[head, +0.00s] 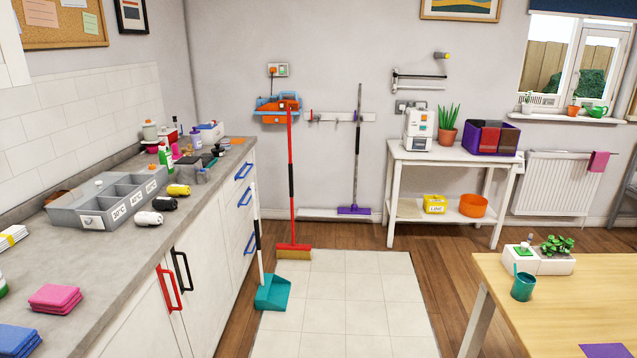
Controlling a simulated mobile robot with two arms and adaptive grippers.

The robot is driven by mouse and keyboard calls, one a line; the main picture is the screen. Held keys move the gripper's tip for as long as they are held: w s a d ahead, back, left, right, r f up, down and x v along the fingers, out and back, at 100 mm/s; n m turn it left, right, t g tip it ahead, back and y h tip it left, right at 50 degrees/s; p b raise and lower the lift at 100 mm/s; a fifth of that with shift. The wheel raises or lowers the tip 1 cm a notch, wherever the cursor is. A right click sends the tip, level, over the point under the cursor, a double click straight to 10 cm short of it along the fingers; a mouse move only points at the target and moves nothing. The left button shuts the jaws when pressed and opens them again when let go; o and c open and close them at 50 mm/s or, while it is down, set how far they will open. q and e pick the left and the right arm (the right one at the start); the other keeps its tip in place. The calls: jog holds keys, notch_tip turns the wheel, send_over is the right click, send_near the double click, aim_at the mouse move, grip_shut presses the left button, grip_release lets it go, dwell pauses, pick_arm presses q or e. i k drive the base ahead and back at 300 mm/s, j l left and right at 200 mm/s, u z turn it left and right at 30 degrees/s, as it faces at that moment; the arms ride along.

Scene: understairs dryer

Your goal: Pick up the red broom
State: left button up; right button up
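The red broom (291,180) stands upright at the back wall, near the end of the counter. Its handle is red with black sections. Its red head (293,247) with yellowish bristles rests on the floor at the edge of the pale tiles. The top of the handle is in front of an orange and blue wall caddy (277,108). Neither of my grippers is in the head view.
A teal dustpan (273,292) with a long handle leans on the cabinets, in front and left of the broom. A purple broom (355,208) hangs to the right. The counter (222,170) runs along the left, a wooden table (570,300) stands front right. The tiled floor (345,300) between is clear.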

aim_at(293, 252)
jog(key=i, duration=3.85)
jog(key=i+l+u, duration=0.15)
jog(key=i+u, duration=0.15)
jog(key=i, duration=0.4)
